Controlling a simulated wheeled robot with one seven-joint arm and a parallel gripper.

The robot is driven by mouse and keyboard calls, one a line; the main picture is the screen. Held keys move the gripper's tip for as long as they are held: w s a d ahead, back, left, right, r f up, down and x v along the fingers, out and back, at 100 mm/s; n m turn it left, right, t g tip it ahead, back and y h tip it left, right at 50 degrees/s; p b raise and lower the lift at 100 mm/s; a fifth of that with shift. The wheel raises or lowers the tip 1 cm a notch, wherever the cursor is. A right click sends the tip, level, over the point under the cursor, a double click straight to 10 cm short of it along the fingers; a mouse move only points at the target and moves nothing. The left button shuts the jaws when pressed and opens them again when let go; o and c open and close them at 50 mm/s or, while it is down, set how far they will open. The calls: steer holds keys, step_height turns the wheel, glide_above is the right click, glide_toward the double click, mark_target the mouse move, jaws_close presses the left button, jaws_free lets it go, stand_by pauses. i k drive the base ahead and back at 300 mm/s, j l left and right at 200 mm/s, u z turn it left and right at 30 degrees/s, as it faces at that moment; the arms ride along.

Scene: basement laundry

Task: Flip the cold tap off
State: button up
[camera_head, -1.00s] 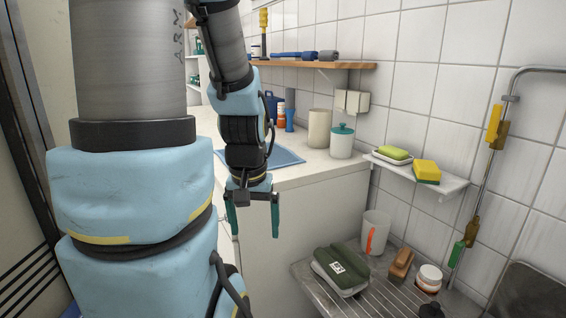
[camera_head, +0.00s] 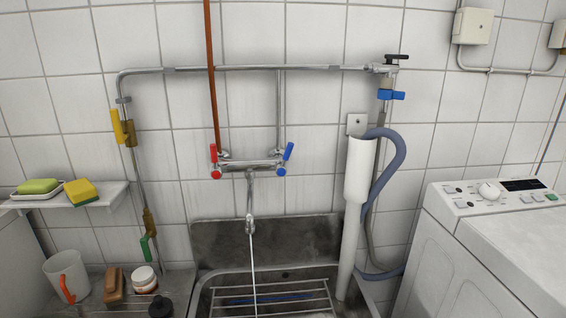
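The wall mixer (camera_head: 250,166) is fixed to the tiles above the sink. Its cold tap, a blue lever (camera_head: 288,151) with a blue cap, is at the right end, tilted up and slightly right. The hot tap, a red lever (camera_head: 213,153) with a red cap, is at the left end and points up. A thin white stream of water (camera_head: 253,268) runs from the spout (camera_head: 250,222) down into the sink (camera_head: 330,273). My gripper is outside the current view, so its fingers cannot be seen.
A copper pipe (camera_head: 211,75) drops behind the red lever. A blue-handled valve (camera_head: 391,95) and a white standpipe with a grey hose (camera_head: 390,170) are right of the mixer. A washing machine (camera_head: 480,250) stands far right. A soap shelf (camera_head: 110,195) is left.

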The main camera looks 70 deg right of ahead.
mark_target(281, 169)
steer(key=z, duration=0.4)
steer(key=j+z, duration=0.15)
steer(key=z, duration=0.25)
steer(key=j+z, duration=0.1)
steer(key=z, duration=0.3)
